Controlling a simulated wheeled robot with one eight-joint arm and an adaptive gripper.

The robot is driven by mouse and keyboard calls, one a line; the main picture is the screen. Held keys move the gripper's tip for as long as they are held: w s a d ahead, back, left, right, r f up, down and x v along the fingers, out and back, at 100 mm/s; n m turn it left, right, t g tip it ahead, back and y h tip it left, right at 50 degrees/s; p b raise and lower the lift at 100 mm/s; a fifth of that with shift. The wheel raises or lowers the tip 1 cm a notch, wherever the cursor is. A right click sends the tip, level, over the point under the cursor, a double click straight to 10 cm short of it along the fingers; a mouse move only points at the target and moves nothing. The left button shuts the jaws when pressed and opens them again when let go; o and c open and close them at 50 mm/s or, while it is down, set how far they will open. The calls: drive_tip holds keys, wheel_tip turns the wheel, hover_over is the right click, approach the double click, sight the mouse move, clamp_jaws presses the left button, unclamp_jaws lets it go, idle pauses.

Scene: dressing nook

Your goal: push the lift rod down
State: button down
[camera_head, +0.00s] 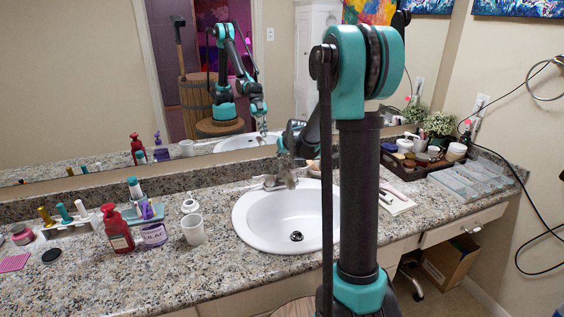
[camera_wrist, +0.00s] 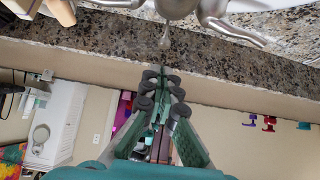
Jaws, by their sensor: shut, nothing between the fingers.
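In the wrist view, which is upside down, the silver faucet (camera_wrist: 182,8) shows at the top edge with its handles to the sides. The thin lift rod (camera_wrist: 165,38) with a small knob sticks out by the faucet body. My gripper (camera_wrist: 163,78) is shut and empty, its fingertips close together and a little apart from the knob in the picture. In the head view my gripper (camera_head: 286,178) is over the faucet area behind the white sink (camera_head: 243,217), partly blurred into it. The rod cannot be made out there. The drain stopper (camera_head: 296,236) shows in the basin.
A brown tray (camera_head: 392,164) of jars and plants lies to the right. The mirror rises behind the backsplash.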

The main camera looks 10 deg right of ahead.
drive_tip(key=v, duration=1.1)
drive_tip(key=s+f+g, duration=0.1)
drive_tip(key=s+f, duration=0.4)
drive_tip(key=s, duration=0.6)
drive_tip(key=s+d+f+m+g+h, duration=0.1)
drive_tip(key=s+f, duration=0.5)
drive_tip(key=s, duration=0.6)
drive_tip(key=s+d+f+m+g, duration=0.1)
drive_tip(key=s+f, duration=0.4)
drive_tip(key=s, duration=0.7)
drive_tip(key=shift+d+f+g+h, duration=0.15)
drive_tip(key=shift+f+g+h, duration=0.25)
drive_tip(key=shift+g, duration=0.4)
